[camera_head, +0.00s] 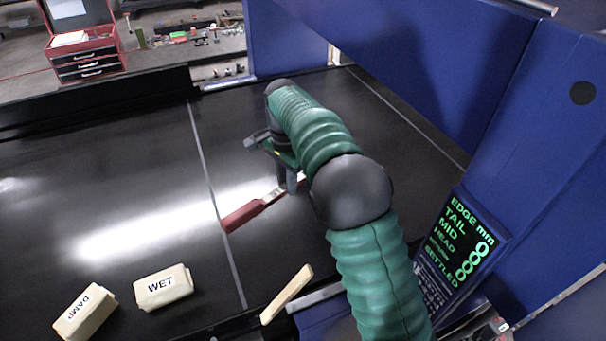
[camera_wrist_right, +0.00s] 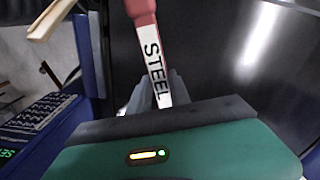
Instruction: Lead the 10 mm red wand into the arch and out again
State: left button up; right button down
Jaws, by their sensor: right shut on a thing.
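The red wand (camera_head: 243,215) lies slantwise over the black conveyor belt, its red end toward the lower left. Its white label reads STEEL in the right wrist view (camera_wrist_right: 155,62). My right gripper (camera_head: 287,176) is shut on the wand near this label; the fingers (camera_wrist_right: 157,92) partly hide that part. The wand's far end is hidden by my arm. I cannot tell whether the wand touches the belt. The blue arch (camera_head: 400,50) stands behind and to the right of the gripper. My left gripper is out of view.
Blocks marked WET (camera_head: 163,288) and DAMP (camera_head: 84,312) are at the lower left. A pale wooden stick (camera_head: 287,294) is at the belt's near edge. A display panel (camera_head: 459,240) reads EDGE mm, TAIL, MID, HEAD and SETTLED.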

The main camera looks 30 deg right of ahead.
jog(key=shift+w+a+f, duration=0.1)
jog(key=shift+w+a, duration=0.15)
jog(key=shift+a, duration=0.7)
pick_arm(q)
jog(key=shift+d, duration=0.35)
pick_arm(e)
jog(key=w+a, duration=0.2)
jog(key=a, duration=2)
jog(key=shift+w+a, duration=0.2)
jog(key=shift+d, duration=0.1)
